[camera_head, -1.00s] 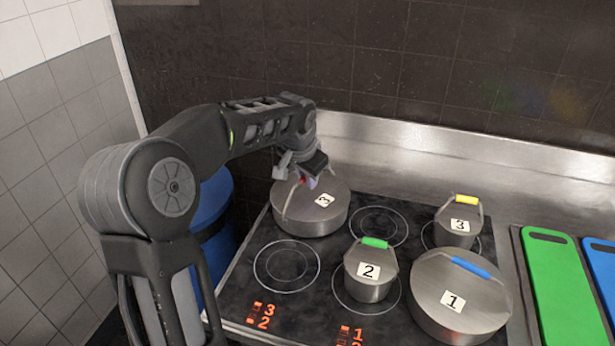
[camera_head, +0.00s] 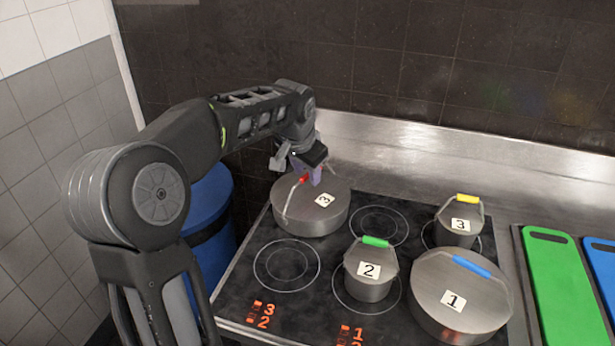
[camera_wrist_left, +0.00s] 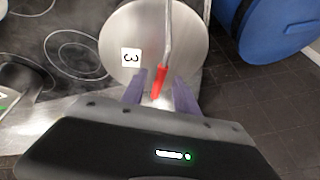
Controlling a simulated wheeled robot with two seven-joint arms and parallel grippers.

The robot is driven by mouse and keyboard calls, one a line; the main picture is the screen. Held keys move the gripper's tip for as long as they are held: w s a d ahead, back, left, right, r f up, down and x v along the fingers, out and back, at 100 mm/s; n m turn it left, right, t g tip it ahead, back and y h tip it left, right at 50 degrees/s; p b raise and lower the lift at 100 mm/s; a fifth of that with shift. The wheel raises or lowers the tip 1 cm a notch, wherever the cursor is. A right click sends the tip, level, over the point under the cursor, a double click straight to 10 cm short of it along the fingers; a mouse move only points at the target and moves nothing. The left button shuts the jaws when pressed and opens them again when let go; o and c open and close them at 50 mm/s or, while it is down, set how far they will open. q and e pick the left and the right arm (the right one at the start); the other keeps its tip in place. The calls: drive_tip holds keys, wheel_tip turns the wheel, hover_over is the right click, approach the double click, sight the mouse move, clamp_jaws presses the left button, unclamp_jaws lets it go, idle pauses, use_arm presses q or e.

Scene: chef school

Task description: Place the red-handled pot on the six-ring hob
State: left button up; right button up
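The red-handled pot (camera_head: 318,217), a wide steel pot with a lid marked 3, sits on the back-left part of the black six-ring hob (camera_head: 245,300). Its wire handle stands up with a red grip. My left gripper (camera_head: 311,176) is above the pot, close to the red grip. In the left wrist view the pot (camera_wrist_left: 185,42) lies ahead, and the purple fingers of my left gripper (camera_wrist_left: 160,88) are spread apart, with the red grip (camera_wrist_left: 158,83) showing between them and clear of both. My right gripper is not in view.
A green-handled pot (camera_head: 369,283), a blue-handled pot (camera_head: 440,280) and a yellow-handled pot (camera_head: 457,231) stand on other rings. The front-left and back-middle rings are bare. Green (camera_head: 560,280) and blue (camera_head: 602,262) boards lie right. A blue bin (camera_head: 212,200) stands left; a tiled wall is behind.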

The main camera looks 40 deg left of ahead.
use_arm(q)
drive_tip(key=v, duration=0.9)
drive_tip(key=shift+b, duration=0.3)
drive_tip(key=shift+s, duration=0.1)
